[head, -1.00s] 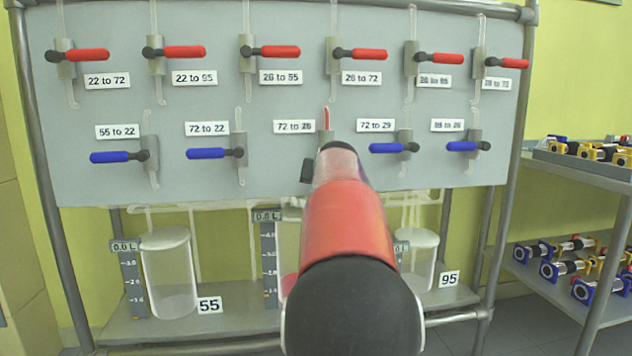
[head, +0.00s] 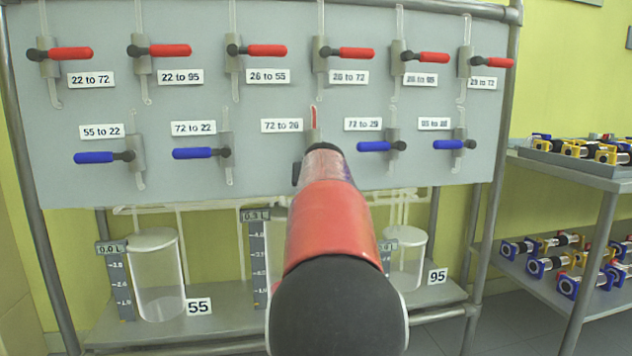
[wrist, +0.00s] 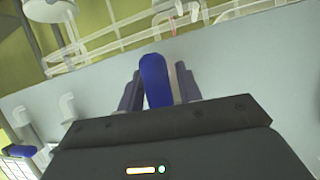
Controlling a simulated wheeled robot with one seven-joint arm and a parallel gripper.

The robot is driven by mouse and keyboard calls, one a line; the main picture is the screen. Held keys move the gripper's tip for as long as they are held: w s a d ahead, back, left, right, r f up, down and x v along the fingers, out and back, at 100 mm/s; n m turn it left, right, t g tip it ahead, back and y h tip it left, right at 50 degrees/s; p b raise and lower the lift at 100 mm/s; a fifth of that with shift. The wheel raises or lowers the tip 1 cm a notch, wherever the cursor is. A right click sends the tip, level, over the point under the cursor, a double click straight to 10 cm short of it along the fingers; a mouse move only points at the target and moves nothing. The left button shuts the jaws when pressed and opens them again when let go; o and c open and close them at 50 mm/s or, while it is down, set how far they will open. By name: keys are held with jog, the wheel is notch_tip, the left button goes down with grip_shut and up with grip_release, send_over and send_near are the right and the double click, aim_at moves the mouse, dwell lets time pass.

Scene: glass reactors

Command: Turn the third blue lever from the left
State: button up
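The third blue lever shows in the wrist view (wrist: 155,82), under the label "72 to 26" (head: 281,126) on the grey board (head: 262,185). In the head view my arm hides it. My gripper (wrist: 158,88) has its two dark fingers on either side of the blue handle. The fingers look very close to it, but I cannot tell whether they touch it. The lever's pivot is hidden, so its exact angle is unclear. Red liquid shows in the tube (head: 314,118) above it.
Neighbouring blue levers, "72 to 22" (head: 195,153) and "72 to 29" (head: 374,146), lie level on either side. A row of red levers (head: 267,50) is above. Glass vessels (head: 157,275) stand below. A side shelf (head: 575,175) with devices is at the right.

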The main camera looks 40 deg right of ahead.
jog(key=shift+o, duration=0.6)
jog(key=shift+s+a+r, duration=0.15)
jog(key=shift+s+a, duration=0.05)
jog(key=v, duration=0.7)
jog(key=shift+s+p, duration=0.15)
jog(key=shift+p, duration=0.25)
